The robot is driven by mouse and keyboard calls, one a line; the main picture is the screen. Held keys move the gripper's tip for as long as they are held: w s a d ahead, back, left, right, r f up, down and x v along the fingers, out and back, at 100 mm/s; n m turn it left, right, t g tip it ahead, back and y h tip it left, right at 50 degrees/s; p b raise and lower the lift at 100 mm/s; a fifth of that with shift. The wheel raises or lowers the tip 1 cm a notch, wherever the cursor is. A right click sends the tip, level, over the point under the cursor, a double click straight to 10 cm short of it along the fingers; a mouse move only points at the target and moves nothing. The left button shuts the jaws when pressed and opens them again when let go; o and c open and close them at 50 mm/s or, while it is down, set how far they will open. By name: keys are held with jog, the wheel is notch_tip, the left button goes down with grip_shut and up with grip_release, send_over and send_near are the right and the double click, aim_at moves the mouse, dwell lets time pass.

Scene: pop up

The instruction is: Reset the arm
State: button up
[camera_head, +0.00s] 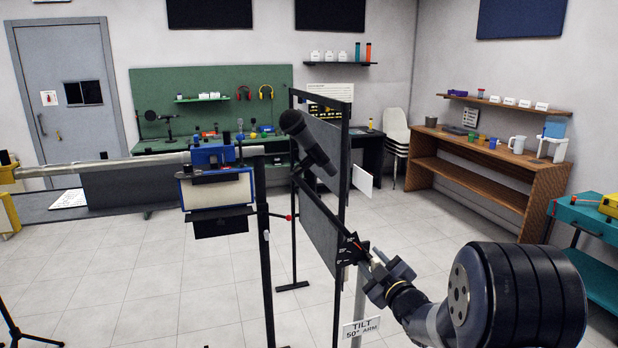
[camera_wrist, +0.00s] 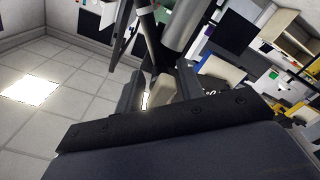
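A tall black-framed stand with grey panels (camera_head: 324,233) stands upright in the middle of the head view. A dark dial with white marks (camera_head: 351,247) sits at the panel's lower right. A sign reading "TILT 50° ARM" (camera_head: 361,327) is below it. My gripper (camera_head: 378,270) is close beside the dial, at its lower right. In the wrist view its dark fingers (camera_wrist: 160,92) stand apart around a pale piece and a grey post. Whether they touch it is unclear.
A blue-edged white box (camera_head: 217,188) on a long grey rail (camera_head: 100,166) is left of the stand. A wooden bench (camera_head: 480,160) and a teal table (camera_head: 590,225) stand right. A green-backed workbench (camera_head: 213,85) is behind.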

jog(key=shift+n, duration=0.4)
jog(key=s+d+m+b, duration=0.1)
jog(key=s+d+b, duration=0.1)
jog(key=s, duration=0.9)
jog(key=shift+s+d+h, duration=0.25)
jog(key=shift+d+h, duration=0.15)
jog(key=shift+d, duration=0.5)
